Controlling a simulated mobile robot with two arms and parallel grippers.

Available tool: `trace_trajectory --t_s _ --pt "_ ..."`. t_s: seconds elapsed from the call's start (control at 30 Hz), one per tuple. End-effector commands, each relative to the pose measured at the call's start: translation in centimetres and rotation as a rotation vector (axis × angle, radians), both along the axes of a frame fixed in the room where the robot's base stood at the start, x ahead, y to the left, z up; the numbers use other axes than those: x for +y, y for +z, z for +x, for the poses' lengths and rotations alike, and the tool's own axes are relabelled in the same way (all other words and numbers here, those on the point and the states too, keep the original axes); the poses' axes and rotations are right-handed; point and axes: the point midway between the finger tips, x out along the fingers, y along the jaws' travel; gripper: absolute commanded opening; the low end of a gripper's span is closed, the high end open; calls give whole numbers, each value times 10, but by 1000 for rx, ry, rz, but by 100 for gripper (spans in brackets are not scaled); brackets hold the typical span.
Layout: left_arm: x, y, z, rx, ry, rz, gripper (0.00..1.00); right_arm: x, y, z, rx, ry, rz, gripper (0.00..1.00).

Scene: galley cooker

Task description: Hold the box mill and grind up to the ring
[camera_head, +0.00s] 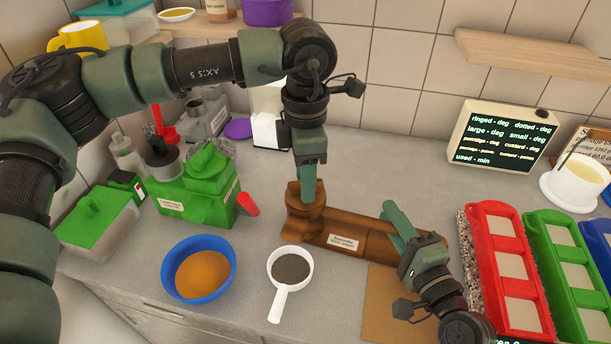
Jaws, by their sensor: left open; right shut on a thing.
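The brown wooden box mill (345,240) lies on the grey counter, with a pale label on its front and a rounded post at its left end. My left gripper (308,188) points down at the top of that post; it is open, and whether it touches the post is unclear. My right gripper (400,220) is at the mill's right end and is shut on it; the gripper hides part of that end. A white cup with a handle (291,268) holding dark grounds stands in front of the mill. I cannot make out a ring mark.
A blue bowl of orange powder (199,270) and a green machine (195,190) stand to the left. Red (505,265) and green (566,265) compartment trays are close on the right. A sign with words (503,135) stands behind. The counter behind the mill is clear.

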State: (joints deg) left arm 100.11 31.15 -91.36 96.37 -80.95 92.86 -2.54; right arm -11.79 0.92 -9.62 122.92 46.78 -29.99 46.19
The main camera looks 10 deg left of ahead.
Motion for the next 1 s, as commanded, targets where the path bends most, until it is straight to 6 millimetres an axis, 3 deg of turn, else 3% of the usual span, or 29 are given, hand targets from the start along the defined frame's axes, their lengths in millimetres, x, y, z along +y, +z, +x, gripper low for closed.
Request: trace_trajectory --t_s 0.03,0.17,0.2,0.57,1.0 --pt "0 0 0 0 0 0 38 0 1 0 -1 0 1 0" --pt "0 0 0 0 0 0 2 0 1 0 -1 0 1 0" --pt "0 0 0 0 0 0 0 0 1 0 -1 0 1 0" --pt "0 1 0 0 -41 -1 0 0 1 0 -1 0 1 0" --pt "0 0 0 0 -355 0 0 0 0 0 -1 0 1 0"
